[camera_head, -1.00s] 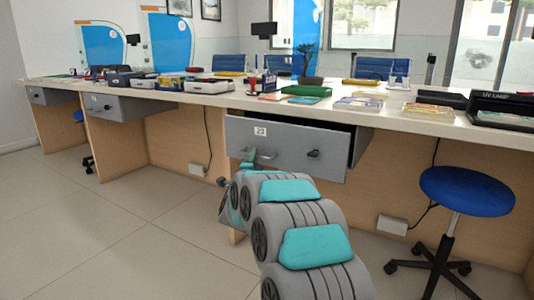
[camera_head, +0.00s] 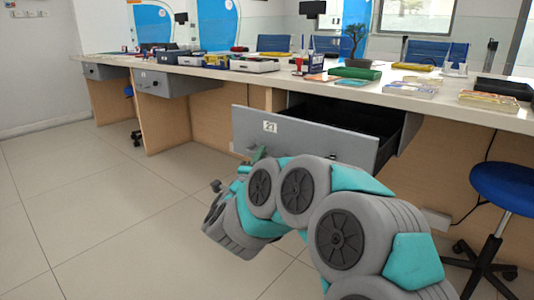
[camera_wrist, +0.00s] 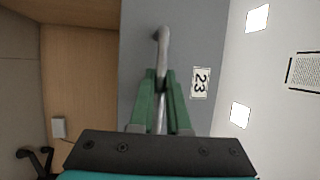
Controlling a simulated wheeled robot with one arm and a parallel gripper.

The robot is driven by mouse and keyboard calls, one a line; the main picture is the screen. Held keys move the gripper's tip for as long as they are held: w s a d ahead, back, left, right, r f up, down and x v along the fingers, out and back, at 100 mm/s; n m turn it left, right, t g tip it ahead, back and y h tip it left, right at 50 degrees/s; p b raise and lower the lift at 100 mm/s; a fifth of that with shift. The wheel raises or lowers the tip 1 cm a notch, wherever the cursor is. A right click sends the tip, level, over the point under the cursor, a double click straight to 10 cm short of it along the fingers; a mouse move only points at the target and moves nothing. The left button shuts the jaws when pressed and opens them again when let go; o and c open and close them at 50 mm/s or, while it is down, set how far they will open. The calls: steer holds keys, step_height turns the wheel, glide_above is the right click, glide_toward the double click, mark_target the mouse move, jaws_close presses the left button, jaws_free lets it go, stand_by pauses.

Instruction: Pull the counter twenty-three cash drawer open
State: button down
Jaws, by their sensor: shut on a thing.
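The cash drawer with the "23" label (camera_head: 300,138) is a grey drawer under the counter. It stands partly open, and its dark inside shows behind the front panel in the head view. In the wrist view the drawer front (camera_wrist: 190,50) shows with its label turned sideways. A metal bar handle (camera_wrist: 163,45) sticks out from the front. My gripper (camera_wrist: 161,80) has its two green fingers shut on the handle. In the head view my gripper (camera_head: 257,154) is at the left part of the drawer front, mostly hidden by my arm.
Other grey drawers (camera_head: 165,83) to the left are shut. A blue stool (camera_head: 505,188) stands at the right. The counter top (camera_head: 300,81) holds a plant (camera_head: 355,40), a green box (camera_head: 355,73) and banknote stacks. Open tiled floor (camera_head: 90,220) lies to the left.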

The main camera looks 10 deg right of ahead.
steer(key=shift+a, duration=0.2)
steer(key=c, duration=0.9)
jaws_free()
steer(key=shift+p+v, duration=0.35)
steer(key=shift+v, duration=3.55)
